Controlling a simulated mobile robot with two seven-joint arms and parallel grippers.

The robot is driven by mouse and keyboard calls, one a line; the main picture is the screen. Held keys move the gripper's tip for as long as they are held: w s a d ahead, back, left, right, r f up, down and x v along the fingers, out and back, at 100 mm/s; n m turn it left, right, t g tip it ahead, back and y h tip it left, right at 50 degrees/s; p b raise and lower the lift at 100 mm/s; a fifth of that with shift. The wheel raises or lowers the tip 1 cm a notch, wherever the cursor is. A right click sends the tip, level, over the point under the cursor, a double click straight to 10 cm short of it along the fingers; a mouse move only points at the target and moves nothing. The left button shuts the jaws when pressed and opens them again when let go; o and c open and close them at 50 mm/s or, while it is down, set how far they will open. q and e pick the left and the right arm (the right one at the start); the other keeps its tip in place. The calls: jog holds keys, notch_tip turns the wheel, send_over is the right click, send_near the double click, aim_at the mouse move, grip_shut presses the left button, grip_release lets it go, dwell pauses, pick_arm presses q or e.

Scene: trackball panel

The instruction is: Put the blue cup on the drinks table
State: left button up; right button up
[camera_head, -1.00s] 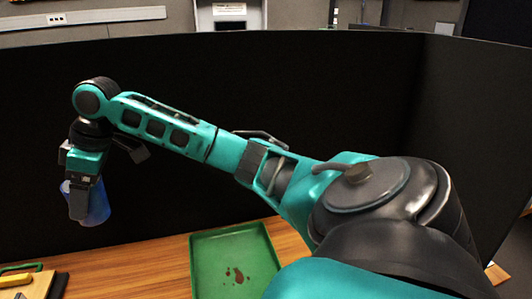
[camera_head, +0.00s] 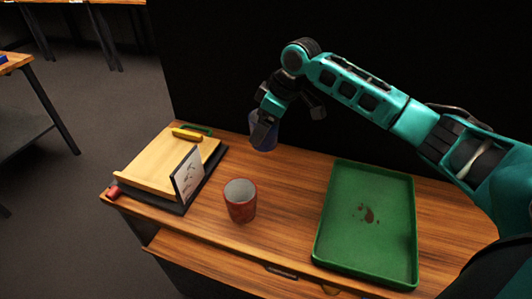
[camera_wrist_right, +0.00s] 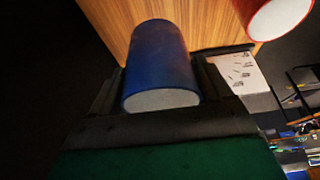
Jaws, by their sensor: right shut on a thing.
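The blue cup (camera_head: 265,132) is held by my right gripper (camera_head: 263,126), above the back edge of the wooden desk (camera_head: 290,180). In the right wrist view the blue cup (camera_wrist_right: 160,60) sits between the two fingers of the right gripper (camera_wrist_right: 157,82), its pale round end facing the camera. The fingers partly cover the cup in the head view. Other wooden tables show at the far left (camera_head: 14,62) and at the top left (camera_head: 70,3); I cannot tell which is the drinks table. My left gripper is not in view.
On the desk stand a red cup (camera_head: 240,205), a green tray (camera_head: 350,245) with a dark stain, a wooden board (camera_head: 155,165) with a yellow item (camera_head: 186,134), and a small picture frame (camera_head: 187,178). A black partition (camera_head: 220,60) rises behind. Grey floor (camera_head: 90,120) lies open at left.

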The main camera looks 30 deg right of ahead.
notch_tip(320, 180, down, 9)
jog(key=shift+r+b, duration=0.15)
jog(key=shift+b, duration=0.35)
jog(key=o, duration=1)
jog(key=shift+o, duration=0.2)
jog(key=shift+r, duration=0.1)
jog(key=p+v, duration=0.1)
jog(key=v, duration=1)
jog(key=shift+s+r+p, duration=0.2)
jog(key=shift+r+p, duration=0.15)
